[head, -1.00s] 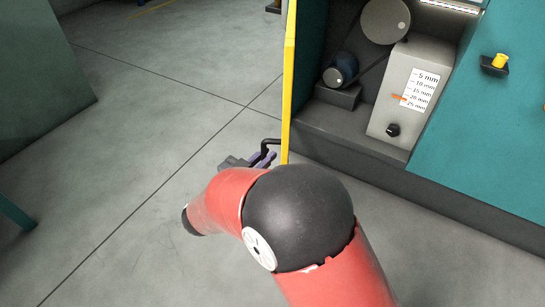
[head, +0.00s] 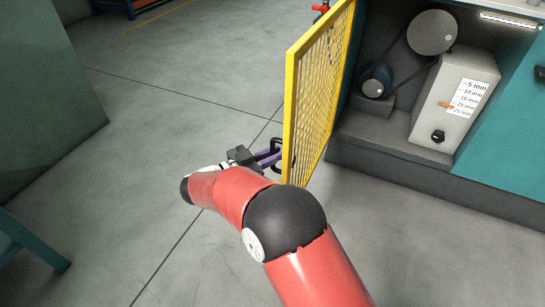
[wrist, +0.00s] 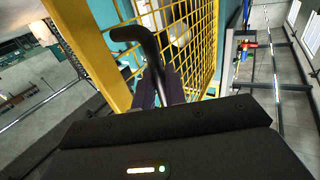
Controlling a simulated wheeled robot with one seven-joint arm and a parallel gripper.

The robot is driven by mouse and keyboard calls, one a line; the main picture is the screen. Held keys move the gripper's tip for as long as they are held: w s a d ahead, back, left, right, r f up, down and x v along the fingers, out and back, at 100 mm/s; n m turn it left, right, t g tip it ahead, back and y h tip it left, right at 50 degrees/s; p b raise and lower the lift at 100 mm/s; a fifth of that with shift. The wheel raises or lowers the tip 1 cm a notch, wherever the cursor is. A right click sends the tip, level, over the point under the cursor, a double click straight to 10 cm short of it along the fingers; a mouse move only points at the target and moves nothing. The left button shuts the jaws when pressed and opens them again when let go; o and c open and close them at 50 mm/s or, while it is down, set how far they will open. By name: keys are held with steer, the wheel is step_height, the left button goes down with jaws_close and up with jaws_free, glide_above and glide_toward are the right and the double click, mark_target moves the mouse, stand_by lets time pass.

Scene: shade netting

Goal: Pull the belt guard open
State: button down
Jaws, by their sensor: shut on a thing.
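The belt guard (head: 318,95) is a yellow-framed mesh door. In the head view it stands swung out from the teal machine, hinged near the left edge of the machine's opening. A black bar handle (wrist: 143,45) sticks out from its frame. My gripper (head: 273,155) is at the guard's lower outer edge, with its purple fingers shut on the handle. In the wrist view the fingers (wrist: 160,92) show partly behind the handle, and my dark gripper body hides their lower parts.
Inside the machine's opening are pulleys (head: 432,32) with a belt, a motor (head: 376,80) and a grey box with a millimetre scale (head: 466,98). A teal thing (head: 30,243) stands at the lower left. The floor (head: 170,100) left of the guard is clear.

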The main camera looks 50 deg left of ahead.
steer(key=shift+a, duration=0.25)
steer(key=c, duration=1.5)
jaws_free()
steer(key=shift+w, duration=0.1)
steer(key=shift+c, duration=0.2)
steer(key=v, duration=0.8)
steer(key=shift+w, duration=0.1)
